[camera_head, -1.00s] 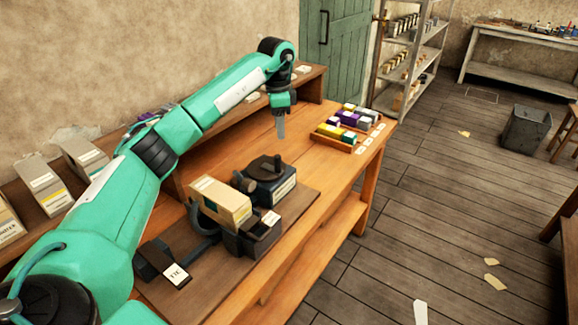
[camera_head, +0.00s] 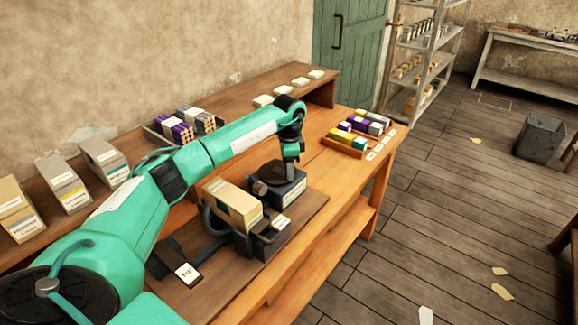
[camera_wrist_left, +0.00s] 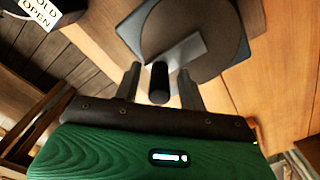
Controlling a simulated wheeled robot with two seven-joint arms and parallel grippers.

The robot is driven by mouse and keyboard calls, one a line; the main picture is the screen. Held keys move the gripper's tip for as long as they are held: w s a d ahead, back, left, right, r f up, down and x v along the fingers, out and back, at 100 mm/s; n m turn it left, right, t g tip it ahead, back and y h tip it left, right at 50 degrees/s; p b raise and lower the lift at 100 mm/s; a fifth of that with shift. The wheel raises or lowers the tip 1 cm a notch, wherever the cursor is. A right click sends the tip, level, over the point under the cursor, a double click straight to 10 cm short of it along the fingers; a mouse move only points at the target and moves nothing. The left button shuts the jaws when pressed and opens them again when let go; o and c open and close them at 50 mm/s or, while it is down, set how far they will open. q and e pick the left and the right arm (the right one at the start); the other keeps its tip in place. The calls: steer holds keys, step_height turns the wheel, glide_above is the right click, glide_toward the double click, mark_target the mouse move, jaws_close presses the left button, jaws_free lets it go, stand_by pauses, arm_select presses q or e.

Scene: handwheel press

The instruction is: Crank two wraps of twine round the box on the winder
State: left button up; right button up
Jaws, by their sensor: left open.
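The winder has a dark round crank disc (camera_head: 272,172) on a blue-grey base (camera_head: 287,190). A tan box (camera_head: 233,204) sits in the dark holder in front of the disc. My left gripper (camera_head: 290,170) points down over the far side of the disc. In the left wrist view the open left gripper (camera_wrist_left: 159,80) has a finger on either side of the black crank knob (camera_wrist_left: 159,84), with gaps visible. The crank's grey arm (camera_wrist_left: 180,58) runs across the disc. No twine can be made out. My right gripper is in neither view.
A wooden tray of coloured blocks (camera_head: 346,147) stands at the bench's far right. Several upright cartons (camera_head: 62,183) and a crate of rolls (camera_head: 160,127) stand on the back shelf. A dark clamp with a white label (camera_head: 187,273) lies at the near left of the board.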

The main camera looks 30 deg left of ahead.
arm_select(q)
steer(key=shift+f, duration=0.15)
steer(key=shift+c, duration=0.2)
jaws_close()
steer(key=shift+s+m, duration=0.15)
steer(key=shift+m, duration=0.15)
